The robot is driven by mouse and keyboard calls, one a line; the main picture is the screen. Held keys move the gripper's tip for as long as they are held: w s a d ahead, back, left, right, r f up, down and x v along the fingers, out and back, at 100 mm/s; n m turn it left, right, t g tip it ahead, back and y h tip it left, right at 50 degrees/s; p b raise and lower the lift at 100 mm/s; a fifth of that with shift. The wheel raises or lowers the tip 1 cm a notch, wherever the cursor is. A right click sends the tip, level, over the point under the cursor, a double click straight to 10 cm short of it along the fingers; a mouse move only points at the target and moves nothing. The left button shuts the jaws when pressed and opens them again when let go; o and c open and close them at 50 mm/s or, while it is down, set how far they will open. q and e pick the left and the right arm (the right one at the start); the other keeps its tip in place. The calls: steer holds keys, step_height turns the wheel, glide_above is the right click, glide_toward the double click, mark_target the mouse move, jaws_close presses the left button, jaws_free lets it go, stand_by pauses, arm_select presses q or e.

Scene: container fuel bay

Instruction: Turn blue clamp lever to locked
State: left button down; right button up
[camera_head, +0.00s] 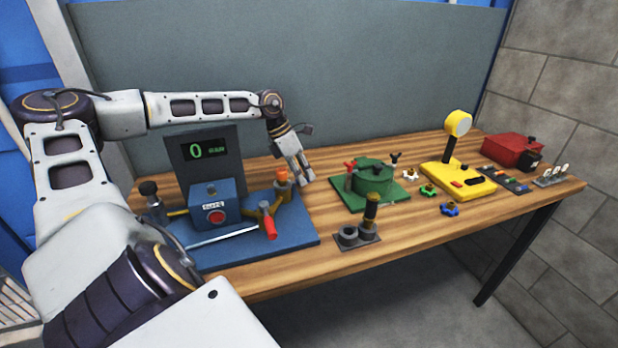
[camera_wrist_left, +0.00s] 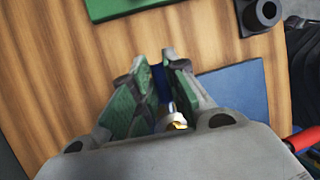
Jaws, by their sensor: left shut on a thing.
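My left gripper (camera_head: 302,178) is at the right rear part of the blue board (camera_head: 285,238), beside an orange-topped brass post (camera_head: 283,178). In the left wrist view its green-padded fingers (camera_wrist_left: 161,72) are closed around a narrow dark blue piece (camera_wrist_left: 157,86), which appears to be the blue clamp lever. A metal rod with a yellowish end shows below it between the fingers. In the head view the lever is hidden by the gripper, so its angle cannot be told. My right gripper is not in view.
A red-handled lever (camera_head: 269,228) and a blue box with a red button (camera_head: 216,217) are on the board. A display (camera_head: 203,152) reading 0 stands behind. To the right are a grey socket block (camera_head: 357,238), a green fixture (camera_head: 373,178) and a yellow device (camera_head: 458,180).

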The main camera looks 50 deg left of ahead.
arm_select(q)
steer(key=shift+s+f, duration=0.1)
steer(key=shift+f, duration=0.15)
stand_by(0.3)
steer(key=c, duration=1.5)
jaws_free()
steer(key=shift+o, duration=0.4)
steer(key=shift+r, duration=0.2)
steer(key=v, duration=1.2)
steer(key=shift+d+f, duration=0.1)
steer(key=shift+d, duration=0.05)
